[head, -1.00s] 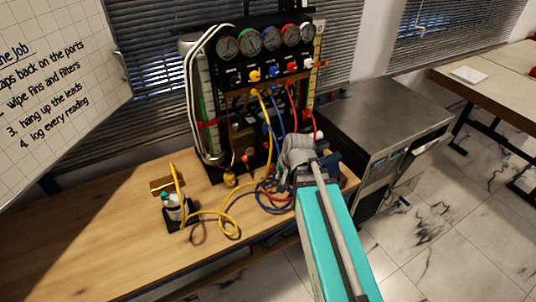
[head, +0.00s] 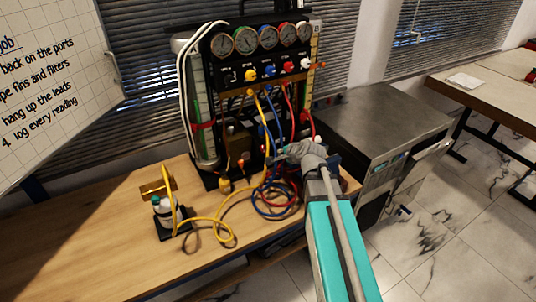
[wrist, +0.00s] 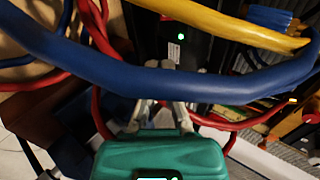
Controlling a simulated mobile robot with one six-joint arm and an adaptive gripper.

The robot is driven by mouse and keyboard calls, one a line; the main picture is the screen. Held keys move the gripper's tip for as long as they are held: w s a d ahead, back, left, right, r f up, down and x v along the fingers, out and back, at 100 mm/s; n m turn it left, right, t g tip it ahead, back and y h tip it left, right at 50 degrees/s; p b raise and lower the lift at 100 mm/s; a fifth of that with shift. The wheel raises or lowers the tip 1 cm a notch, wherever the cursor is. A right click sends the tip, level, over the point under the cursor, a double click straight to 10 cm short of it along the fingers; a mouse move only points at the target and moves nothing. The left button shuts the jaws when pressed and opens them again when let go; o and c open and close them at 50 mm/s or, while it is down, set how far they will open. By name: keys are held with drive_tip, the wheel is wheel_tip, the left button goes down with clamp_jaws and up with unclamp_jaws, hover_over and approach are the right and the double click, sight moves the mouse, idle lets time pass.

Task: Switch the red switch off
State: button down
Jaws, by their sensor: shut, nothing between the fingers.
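The gauge rig (head: 228,100) stands at the back of the bench, with a row of dials, coloured knobs and hanging hoses. My gripper (head: 279,153) is low in front of its right half, among the hoses, pointing left. In the wrist view my gripper (wrist: 161,108) is shut and empty, its fingers partly hidden behind a thick blue hose (wrist: 200,84). Beyond the hose is a black box (wrist: 203,50) with a lit green lamp (wrist: 181,37) and a small pale label.
Red and blue hoses (head: 272,205) lie coiled below my gripper. A yellow hose (wrist: 235,22) crosses close in the wrist view. A small bottle on a black stand (head: 166,212) is at left. The wooden bench (head: 110,235) is clear at front left. A metal cabinet (head: 385,115) stands right.

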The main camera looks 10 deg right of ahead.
sight(263, 149)
drive_tip(key=shift+w+f, duration=0.1)
drive_tip(key=b+x, duration=0.8)
drive_tip(key=x, duration=0.5)
drive_tip(key=shift+w+f, duration=0.2)
drive_tip(key=shift+w, duration=0.15)
drive_tip(key=shift+a, duration=0.1)
